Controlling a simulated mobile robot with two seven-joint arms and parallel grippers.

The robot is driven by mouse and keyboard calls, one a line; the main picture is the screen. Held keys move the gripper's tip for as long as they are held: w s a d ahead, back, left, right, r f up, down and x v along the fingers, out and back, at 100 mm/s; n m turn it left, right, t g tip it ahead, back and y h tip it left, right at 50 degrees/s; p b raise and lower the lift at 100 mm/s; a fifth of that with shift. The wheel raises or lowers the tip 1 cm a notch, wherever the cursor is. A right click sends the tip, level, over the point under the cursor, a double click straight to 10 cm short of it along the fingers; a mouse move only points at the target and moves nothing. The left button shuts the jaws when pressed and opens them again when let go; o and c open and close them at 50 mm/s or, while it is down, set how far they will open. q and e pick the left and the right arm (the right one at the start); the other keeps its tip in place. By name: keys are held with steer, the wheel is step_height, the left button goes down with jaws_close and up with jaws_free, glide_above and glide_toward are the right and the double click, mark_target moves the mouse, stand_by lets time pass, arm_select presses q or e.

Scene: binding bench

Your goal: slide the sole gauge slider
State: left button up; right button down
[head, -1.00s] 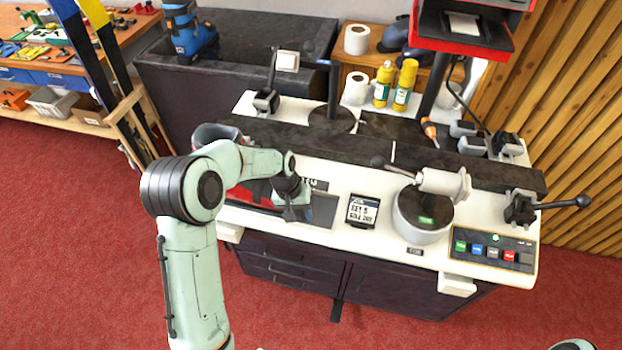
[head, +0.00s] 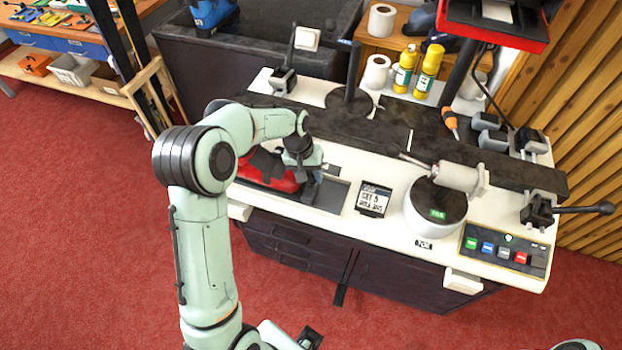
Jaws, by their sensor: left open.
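The sole gauge (head: 329,194) is a dark flat strip set in the white bench top at its front left. A red and black boot (head: 266,172) lies beside it, partly behind my left arm. My left gripper (head: 308,182) is open and points down over the gauge, between the boot and the card. Its fingers hide the gauge's middle, and I cannot clearly tell the slider or whether the fingers touch it. A small black card (head: 373,200) with white writing stands just right of the gauge. My right gripper is not in view.
A dark bar (head: 400,142) runs along the bench behind the gauge. To the right are a round clamp post (head: 436,207), a lever vise (head: 538,211) and a button panel (head: 503,250). Yellow bottles (head: 428,72) stand behind. Red floor (head: 90,230) lies open at the left.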

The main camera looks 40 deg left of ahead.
arm_select(q)
steer(key=shift+w+d+f, duration=0.15)
steer(key=shift+d+f, duration=0.05)
steer(key=shift+f, duration=0.8)
jaws_close()
steer(key=d, duration=0.2)
steer(key=w+d, duration=0.1)
steer(key=d, duration=0.2)
steer(key=w+d, duration=0.1)
steer(key=d, duration=0.1)
steer(key=shift+w+d, duration=0.2)
steer(key=shift+d, duration=0.15)
jaws_free()
steer(key=shift+d, duration=0.1)
steer(key=shift+r, duration=0.1)
